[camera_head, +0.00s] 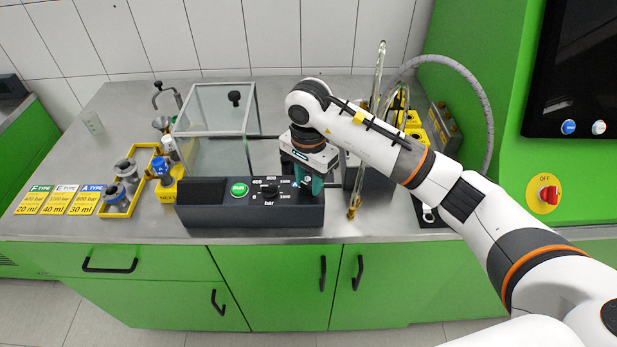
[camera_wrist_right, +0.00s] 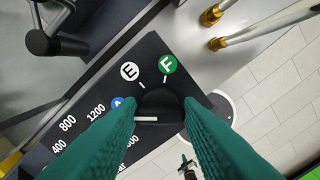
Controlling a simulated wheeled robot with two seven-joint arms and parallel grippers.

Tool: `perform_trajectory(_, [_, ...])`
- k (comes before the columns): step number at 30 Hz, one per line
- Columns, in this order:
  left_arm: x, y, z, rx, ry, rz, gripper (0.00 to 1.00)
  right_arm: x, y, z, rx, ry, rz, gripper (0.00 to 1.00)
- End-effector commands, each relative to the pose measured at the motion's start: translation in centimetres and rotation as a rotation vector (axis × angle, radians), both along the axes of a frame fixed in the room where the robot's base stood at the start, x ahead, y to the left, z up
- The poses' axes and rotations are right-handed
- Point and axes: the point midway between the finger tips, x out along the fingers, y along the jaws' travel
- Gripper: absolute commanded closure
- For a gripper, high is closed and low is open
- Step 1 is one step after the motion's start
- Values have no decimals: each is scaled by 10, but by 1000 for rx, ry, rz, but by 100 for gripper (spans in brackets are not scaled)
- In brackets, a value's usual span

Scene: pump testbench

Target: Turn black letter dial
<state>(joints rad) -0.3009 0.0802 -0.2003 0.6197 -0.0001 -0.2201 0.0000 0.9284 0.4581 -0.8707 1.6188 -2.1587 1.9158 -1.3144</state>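The black letter dial (camera_wrist_right: 160,106) sits on the dark control panel (camera_head: 250,218), among the round labels A, E and F. Its white mark (camera_wrist_right: 147,119) lies at the dial's near left and points roughly left. My right gripper (camera_wrist_right: 160,103) has its teal fingers on either side of the dial. I see no clear gap between fingers and dial, but cannot tell if they press on it. In the head view the teal fingers (camera_head: 311,184) reach down to the panel's right end and hide the dial. My left gripper is out of view.
Left of the dial are the bar knob (camera_head: 269,190) and green button (camera_head: 239,189). A clear box (camera_head: 222,115) stands behind the panel. Brass-ended tubes (camera_head: 355,200) rise to its right. A yellow tray (camera_head: 122,210) with fittings sits at left.

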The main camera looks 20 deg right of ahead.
Motion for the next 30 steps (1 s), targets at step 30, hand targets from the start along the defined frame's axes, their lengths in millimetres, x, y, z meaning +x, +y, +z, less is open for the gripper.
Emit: perform_trajectory(30, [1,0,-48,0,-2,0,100,-1,-1,-3,-1,-3,-536,90])
